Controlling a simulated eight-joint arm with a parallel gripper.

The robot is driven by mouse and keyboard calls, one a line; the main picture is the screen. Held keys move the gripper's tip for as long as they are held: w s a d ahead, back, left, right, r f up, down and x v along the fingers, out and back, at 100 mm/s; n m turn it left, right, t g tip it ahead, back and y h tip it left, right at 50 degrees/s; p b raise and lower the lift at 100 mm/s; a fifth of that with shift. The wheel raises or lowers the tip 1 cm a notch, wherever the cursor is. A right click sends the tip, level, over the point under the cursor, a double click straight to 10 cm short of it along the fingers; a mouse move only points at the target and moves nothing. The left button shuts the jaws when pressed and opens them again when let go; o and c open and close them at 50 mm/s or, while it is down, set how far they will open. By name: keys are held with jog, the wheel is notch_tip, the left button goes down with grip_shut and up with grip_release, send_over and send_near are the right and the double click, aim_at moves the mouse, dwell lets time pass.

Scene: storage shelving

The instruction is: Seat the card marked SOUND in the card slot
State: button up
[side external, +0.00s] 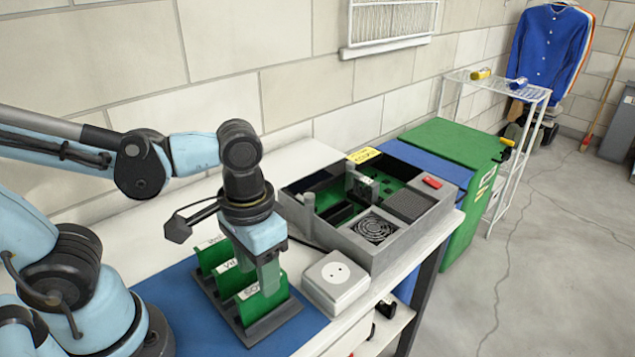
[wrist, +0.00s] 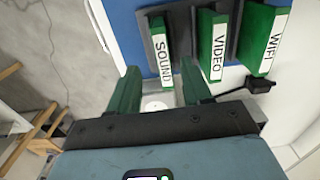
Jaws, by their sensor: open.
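The green SOUND card (side external: 258,306) stands upright in the nearest place of a dark rack (side external: 278,322); its white label reads clearly in the wrist view (wrist: 157,50). My gripper (side external: 268,276) points down over this card, fingers apart. In the wrist view the two green-looking fingers (wrist: 161,82) lie either side of the card's line, with nothing held between them. Whether they touch the card cannot be told. The VIDEO card (wrist: 212,45) and WIFI card (wrist: 264,38) stand beside it. The open grey case (side external: 388,262) holds green boards; which opening is the card slot is unclear.
A white box with a socket face (side external: 336,279) stands between rack and case, close to my gripper. The rack sits on a blue mat (side external: 180,300). A yellow tag (side external: 363,155) is at the case's back edge. Bare white table lies behind the rack.

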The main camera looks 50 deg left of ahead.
aim_at(263, 300)
jog(key=shift+a+f, duration=0.2)
jog(key=shift+f, duration=3)
grip_shut()
